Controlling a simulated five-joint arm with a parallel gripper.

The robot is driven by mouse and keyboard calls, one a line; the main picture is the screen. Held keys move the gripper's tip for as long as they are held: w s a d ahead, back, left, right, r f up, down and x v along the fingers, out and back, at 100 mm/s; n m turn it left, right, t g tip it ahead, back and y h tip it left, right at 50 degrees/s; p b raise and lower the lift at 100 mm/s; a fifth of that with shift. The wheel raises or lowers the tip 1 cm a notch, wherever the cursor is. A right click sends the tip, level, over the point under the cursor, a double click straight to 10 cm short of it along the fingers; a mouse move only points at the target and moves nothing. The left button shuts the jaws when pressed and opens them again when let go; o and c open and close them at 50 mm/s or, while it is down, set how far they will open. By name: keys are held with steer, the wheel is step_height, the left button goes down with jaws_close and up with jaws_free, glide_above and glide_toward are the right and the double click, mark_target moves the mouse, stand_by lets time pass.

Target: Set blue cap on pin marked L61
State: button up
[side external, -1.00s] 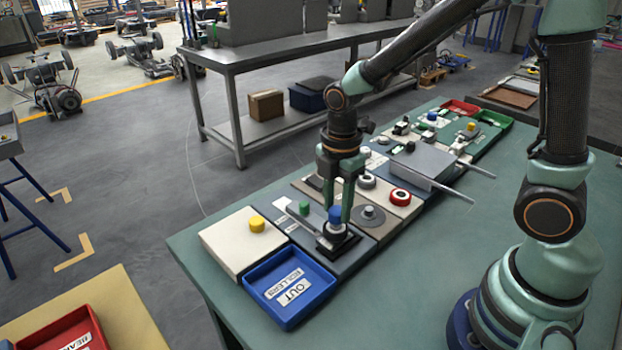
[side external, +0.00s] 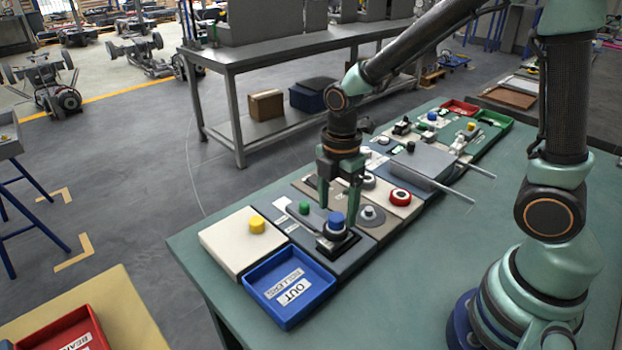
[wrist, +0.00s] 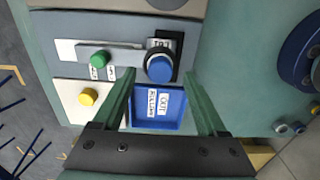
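The blue cap (side external: 336,220) sits upright on a dark round seat inside a black square frame, and it also shows in the wrist view (wrist: 160,68). Any pin under it is hidden, and I cannot read L61 on the partly covered white label (wrist: 160,43) beside it. My gripper (side external: 337,204) is open and empty just above the cap, with its fingers apart on either side of it in the wrist view (wrist: 160,80).
A grey bar lies beside the cap, with a green knob (side external: 304,208) at its end. A yellow knob (side external: 257,224) stands on a white block (side external: 225,240). The blue OUT tray (side external: 290,311) is in front. A red ring (side external: 400,197) and grey disc (side external: 371,216) lie further right.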

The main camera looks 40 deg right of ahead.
steer(key=shift+r, duration=0.15)
step_height(320, 180, up, 12)
stand_by(0.4)
step_height(320, 180, up, 7)
stand_by(0.8)
stand_by(0.6)
steer(key=s+d+f+m+t, duration=0.2)
steer(key=m, duration=0.7)
steer(key=s+d+f+m+t, duration=0.2)
steer(key=s+m+t, duration=0.1)
steer(key=m, duration=0.6)
steer(key=shift+s+d+f+t, duration=0.25)
steer(key=shift+f+t, duration=0.05)
steer(key=shift+c, duration=0.3)
